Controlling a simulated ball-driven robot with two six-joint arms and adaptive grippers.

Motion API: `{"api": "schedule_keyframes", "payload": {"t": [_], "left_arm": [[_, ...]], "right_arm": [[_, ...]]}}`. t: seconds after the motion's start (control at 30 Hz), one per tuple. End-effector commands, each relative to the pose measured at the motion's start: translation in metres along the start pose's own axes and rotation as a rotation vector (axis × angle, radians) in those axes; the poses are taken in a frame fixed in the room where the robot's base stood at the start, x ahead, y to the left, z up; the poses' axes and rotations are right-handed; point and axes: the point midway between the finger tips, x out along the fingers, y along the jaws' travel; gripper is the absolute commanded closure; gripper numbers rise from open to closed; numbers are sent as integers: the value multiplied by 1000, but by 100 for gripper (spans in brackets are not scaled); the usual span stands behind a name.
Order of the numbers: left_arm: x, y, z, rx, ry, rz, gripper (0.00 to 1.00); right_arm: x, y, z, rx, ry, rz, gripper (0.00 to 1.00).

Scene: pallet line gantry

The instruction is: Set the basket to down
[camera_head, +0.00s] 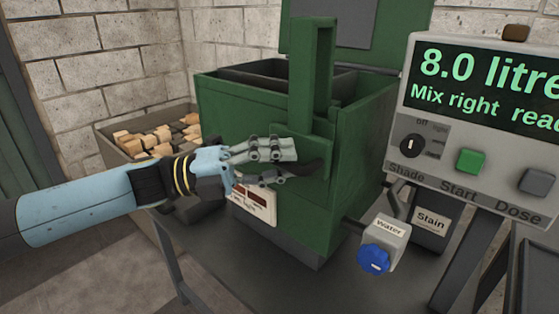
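A green tank (235,125) stands in the middle of the head view with its top open. A dark-rimmed insert (262,76), which may be the basket, shows inside the opening. A tall green upright (311,75) rises at the tank's front. A dark curved handle (308,169) sticks out from the front below it. My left gripper (283,165) is at this handle, one finger above and one lower. The lower finger overlaps the handle in the picture, so I cannot tell whether it grips it. My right gripper is not in view.
A control box (480,190) with a lit display stands at right. Below it are a water valve with a blue knob (374,259) and a stain container (430,228). A bin of wood blocks (118,160) stands behind my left arm. A dark tabletop (250,278) lies in front.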

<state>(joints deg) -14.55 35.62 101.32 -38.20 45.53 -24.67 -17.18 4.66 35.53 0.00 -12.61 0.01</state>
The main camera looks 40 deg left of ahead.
Motion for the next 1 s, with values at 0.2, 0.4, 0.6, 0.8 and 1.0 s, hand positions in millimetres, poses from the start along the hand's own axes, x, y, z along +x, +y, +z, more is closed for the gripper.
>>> {"api": "schedule_keyframes", "payload": {"t": [0.2, 0.4, 0.6, 0.8, 1.0], "left_arm": [[0, 0, 0, 0, 0, 1, 100], [-1, 1, 0, 0, 0, 2, 100], [-1, 2, 0, 1, 0, 3, 100], [-4, 23, -3, 1, -1, 4, 100], [-11, 72, -10, -1, -2, 7, 100]], "right_arm": [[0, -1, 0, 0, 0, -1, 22], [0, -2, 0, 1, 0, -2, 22], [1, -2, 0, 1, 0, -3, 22], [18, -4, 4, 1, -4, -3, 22], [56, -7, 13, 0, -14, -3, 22]]}}
